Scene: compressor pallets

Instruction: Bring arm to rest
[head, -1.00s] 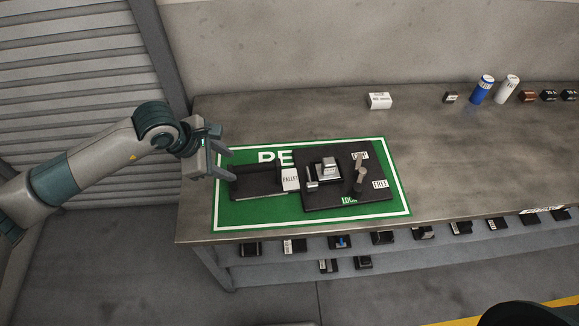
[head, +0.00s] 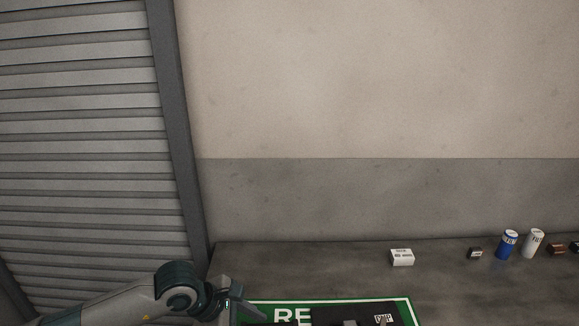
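My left gripper (head: 245,311) is at the bottom edge, over the left end of the green mat (head: 262,302). Its fingers look apart with nothing between them, though the lower part is cut off by the frame. My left arm (head: 140,304) comes in from the lower left. My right gripper is not in view. Only the far strip of the mat and the top of a black fixture plate (head: 345,314) show.
The grey workbench (head: 320,264) runs along the wall. At its back stand a white box (head: 402,257), a small dark block (head: 475,253), a blue can (head: 507,244), a white can (head: 532,243) and a brown block (head: 557,249). A slatted shutter (head: 80,150) is at the left.

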